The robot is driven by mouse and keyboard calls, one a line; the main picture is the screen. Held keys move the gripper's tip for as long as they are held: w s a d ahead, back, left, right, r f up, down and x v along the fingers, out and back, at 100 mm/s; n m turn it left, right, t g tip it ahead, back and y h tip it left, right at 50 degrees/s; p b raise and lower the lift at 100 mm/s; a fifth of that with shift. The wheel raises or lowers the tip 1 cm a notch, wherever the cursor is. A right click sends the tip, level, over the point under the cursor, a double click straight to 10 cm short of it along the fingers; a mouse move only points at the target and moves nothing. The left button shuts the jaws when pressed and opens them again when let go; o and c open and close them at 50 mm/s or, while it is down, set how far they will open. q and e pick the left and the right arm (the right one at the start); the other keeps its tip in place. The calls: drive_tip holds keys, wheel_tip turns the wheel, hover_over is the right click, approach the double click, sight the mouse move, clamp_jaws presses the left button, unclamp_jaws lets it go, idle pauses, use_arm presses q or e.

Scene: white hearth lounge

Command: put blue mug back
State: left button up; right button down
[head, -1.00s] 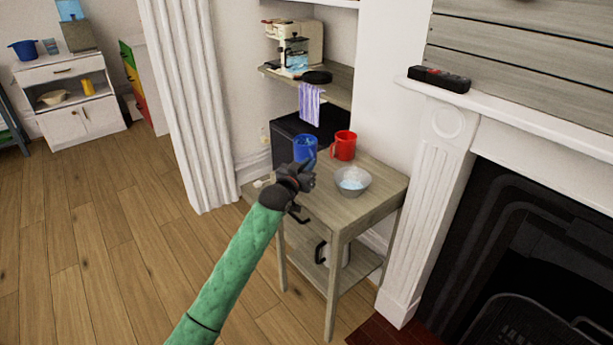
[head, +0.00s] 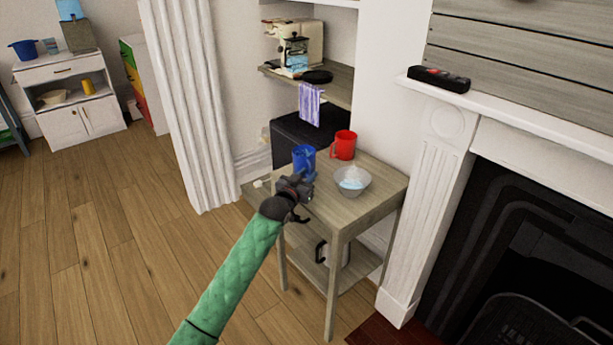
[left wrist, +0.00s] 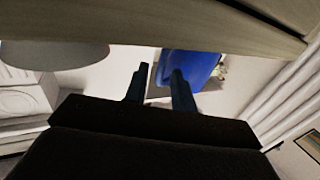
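The blue mug (head: 303,158) stands upright near the left back edge of the small wooden table (head: 368,202). It also shows in the left wrist view (left wrist: 203,67), beyond the fingers and right of their middle. My left gripper (head: 303,182) is right at the mug's near side in the head view. In the left wrist view its two fingers (left wrist: 160,72) stand apart, with a pale gap between them; one finger overlaps the mug. Whether they touch it I cannot tell. The mug's handle is not clearly seen. My right gripper is not in view.
A red mug (head: 344,145) and a grey bowl (head: 353,185) stand on the table close to the blue mug. A shelf (head: 338,86) with a coffee machine (head: 300,45) hangs behind. The fireplace (head: 530,220) is at the right, and open floor (head: 110,240) at the left.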

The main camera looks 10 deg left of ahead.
use_arm(q)
drive_tip(key=shift+r, duration=0.15)
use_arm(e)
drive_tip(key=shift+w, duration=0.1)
